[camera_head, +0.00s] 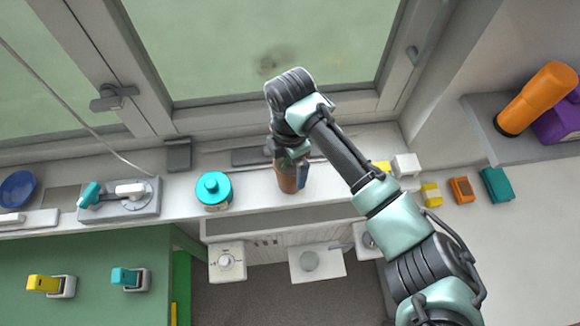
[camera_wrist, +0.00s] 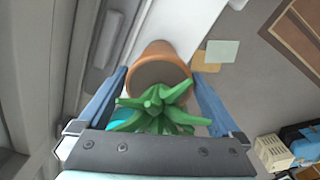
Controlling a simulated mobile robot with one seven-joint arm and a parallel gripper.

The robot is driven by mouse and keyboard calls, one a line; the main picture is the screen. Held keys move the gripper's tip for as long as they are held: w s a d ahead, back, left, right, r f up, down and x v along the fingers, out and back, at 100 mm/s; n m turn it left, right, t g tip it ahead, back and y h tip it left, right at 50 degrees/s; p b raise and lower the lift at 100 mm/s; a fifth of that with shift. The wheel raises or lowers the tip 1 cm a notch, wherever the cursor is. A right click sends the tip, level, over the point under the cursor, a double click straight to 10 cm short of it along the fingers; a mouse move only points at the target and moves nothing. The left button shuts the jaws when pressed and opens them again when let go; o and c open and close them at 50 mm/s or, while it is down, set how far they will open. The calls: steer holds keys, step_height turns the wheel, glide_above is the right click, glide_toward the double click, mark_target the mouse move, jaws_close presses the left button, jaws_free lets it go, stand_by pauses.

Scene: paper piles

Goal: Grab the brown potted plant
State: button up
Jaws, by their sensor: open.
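The brown potted plant (camera_head: 284,180) stands on the white window sill in the head view, partly hidden by my gripper (camera_head: 293,172). In the wrist view the brown pot (camera_wrist: 163,60) is seen from above, with a spiky green plant (camera_wrist: 158,106) in front of it. My gripper (camera_wrist: 158,76) is open, with one blue finger on each side of the pot. I cannot tell whether either finger touches it.
A teal lidded jar (camera_head: 213,191) stands left of the pot on the sill. A grey switch device (camera_head: 145,208) and a blue bowl (camera_head: 18,188) are further left. Small yellow (camera_head: 431,195), orange (camera_head: 462,190) and teal (camera_head: 495,184) blocks lie to the right. The window is behind.

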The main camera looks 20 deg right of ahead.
steer(key=shift+f, duration=0.5)
steer(key=shift+c, duration=0.2)
steer(key=c, duration=1.5)
steer(key=shift+o, duration=0.2)
steer(key=shift+r, duration=0.1)
